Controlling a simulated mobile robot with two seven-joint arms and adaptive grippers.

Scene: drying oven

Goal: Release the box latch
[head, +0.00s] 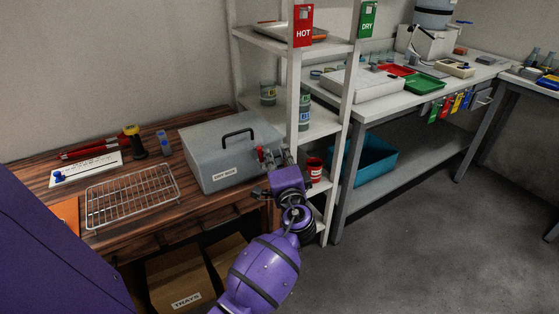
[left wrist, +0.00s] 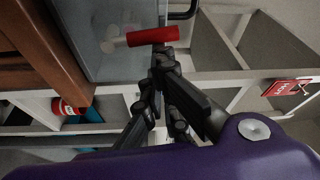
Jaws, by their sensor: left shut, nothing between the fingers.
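The grey box (head: 225,150) with a black top handle (head: 238,135) stands lid down on the wooden table. Its red latch (head: 260,153) is at the right end of the front. In the left wrist view the latch is a red lever (left wrist: 153,36) on a pale pivot against the grey box wall (left wrist: 85,40). My left gripper (head: 272,161) is at the box's right front corner, by the latch. In the left wrist view its shut fingertips (left wrist: 160,62) are just below the lever's red end; I cannot tell if they touch it. My right gripper is not in view.
A wire rack (head: 132,196) lies left of the box on the table (head: 185,205). A white shelf unit (head: 320,125) with jars stands close on the right, beside my gripper. A red cup (head: 314,168) is on its lower shelf. Cardboard boxes (head: 180,275) are under the table.

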